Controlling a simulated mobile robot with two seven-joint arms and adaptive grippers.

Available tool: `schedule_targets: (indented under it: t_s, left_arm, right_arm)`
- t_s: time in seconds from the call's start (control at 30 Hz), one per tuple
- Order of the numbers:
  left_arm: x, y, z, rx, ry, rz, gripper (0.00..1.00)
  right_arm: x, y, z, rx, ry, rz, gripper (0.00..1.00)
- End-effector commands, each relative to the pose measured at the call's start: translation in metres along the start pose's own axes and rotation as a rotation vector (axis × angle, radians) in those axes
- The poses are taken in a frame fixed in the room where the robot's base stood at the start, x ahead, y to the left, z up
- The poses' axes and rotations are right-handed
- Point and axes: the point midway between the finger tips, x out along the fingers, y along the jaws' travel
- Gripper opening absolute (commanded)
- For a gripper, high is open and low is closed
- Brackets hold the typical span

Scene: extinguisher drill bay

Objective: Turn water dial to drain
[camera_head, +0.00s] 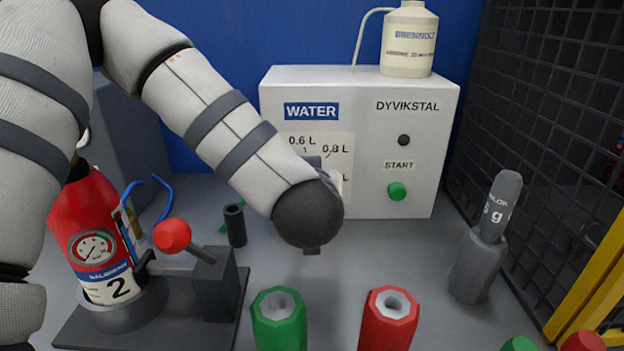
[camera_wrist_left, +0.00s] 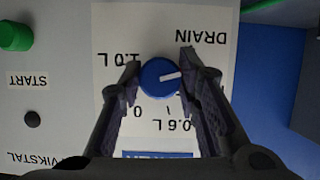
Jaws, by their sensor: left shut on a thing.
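The water dial (camera_wrist_left: 153,84) is a blue round knob with a white pointer line on a white label plate (camera_wrist_left: 110,25). In the left wrist view, which is upside down, the pointer faces right and slightly up, between the 0.6 L and DRAIN marks. My left gripper (camera_wrist_left: 161,68) is shut on the dial, one finger at each side. In the head view my left wrist hides the dial and most of the gripper in front of the white WATER machine (camera_head: 383,106). My right gripper is not in view.
A green START button (camera_head: 397,191) is right of the plate. A bottle (camera_head: 409,42) stands on the machine. A red extinguisher (camera_head: 84,215) and red-knobbed lever (camera_head: 172,236) are at left. Green (camera_head: 279,325) and red (camera_head: 387,325) sleeves stand in front; a grey holder (camera_head: 478,265) stands right.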

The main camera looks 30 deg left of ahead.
Motion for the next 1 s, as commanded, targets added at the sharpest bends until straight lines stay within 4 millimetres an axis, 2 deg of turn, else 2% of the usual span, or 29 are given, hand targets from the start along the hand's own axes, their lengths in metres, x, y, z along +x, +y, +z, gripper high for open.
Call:
schedule_targets:
  t_s: [0.5, 1.0]
  left_arm:
    - [0.0001, -0.0015, -0.0004, -0.357, 0.001, 0.148, 0.03]
    - [0.0001, -0.0015, -0.0004, -0.465, 0.002, 0.193, 0.03]
  right_arm:
    - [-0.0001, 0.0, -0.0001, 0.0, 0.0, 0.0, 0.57]
    - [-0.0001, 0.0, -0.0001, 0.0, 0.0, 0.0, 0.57]
